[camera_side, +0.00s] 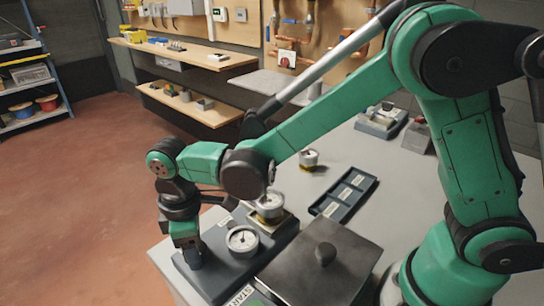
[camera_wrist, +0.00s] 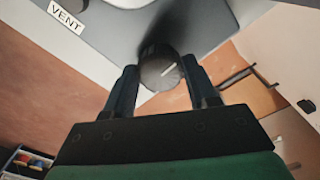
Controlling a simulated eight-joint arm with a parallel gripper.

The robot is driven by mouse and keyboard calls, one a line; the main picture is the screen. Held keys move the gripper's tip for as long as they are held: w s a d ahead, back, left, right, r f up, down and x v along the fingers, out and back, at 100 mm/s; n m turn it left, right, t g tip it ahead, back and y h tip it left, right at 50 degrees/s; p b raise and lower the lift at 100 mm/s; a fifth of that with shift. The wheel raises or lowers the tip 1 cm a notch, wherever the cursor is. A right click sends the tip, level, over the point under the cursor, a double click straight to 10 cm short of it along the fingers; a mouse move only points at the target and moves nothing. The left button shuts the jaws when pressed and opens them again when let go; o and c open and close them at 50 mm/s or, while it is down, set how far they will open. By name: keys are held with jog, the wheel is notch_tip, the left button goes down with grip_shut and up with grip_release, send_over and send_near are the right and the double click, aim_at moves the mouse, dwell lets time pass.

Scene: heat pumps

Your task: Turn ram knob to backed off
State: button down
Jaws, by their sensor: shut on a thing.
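The ram knob (camera_wrist: 160,73) is a dark round knob with a pale pointer line, seen in the wrist view on a dark grey panel (camera_wrist: 112,32). The pointer slants up to the right. My gripper (camera_wrist: 160,80) has one finger on each side of the knob and is shut on it. In the side view my gripper (camera_side: 190,254) points down at the left end of the dark panel (camera_side: 217,268), and hides the knob there.
A second gauge-like part (camera_side: 270,206) stands on a block behind the dial. A dark lidded box (camera_side: 322,262) with a round handle is to the right. A labelled tray (camera_side: 344,194) lies behind it. A VENT label (camera_wrist: 66,17) is near the knob.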

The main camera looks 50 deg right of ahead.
dwell(0.4)
jog(key=shift+c, duration=1.3)
grip_release()
jog(key=shift+r, duration=0.1)
jog(key=shift+r, duration=2.7)
jog(key=shift+d, duration=0.1)
jog(key=s+d+r+m+t, duration=0.2)
jog(key=d+m, duration=0.3)
jog(key=d, duration=0.3)
jog(key=s+d+r+m+t, duration=0.2)
jog(key=d+m+t, duration=0.3)
jog(key=d, duration=0.3)
jog(key=shift+s+d+m, duration=0.4)
jog(key=shift+s+m, duration=0.2)
jog(key=shift+s, duration=0.3)
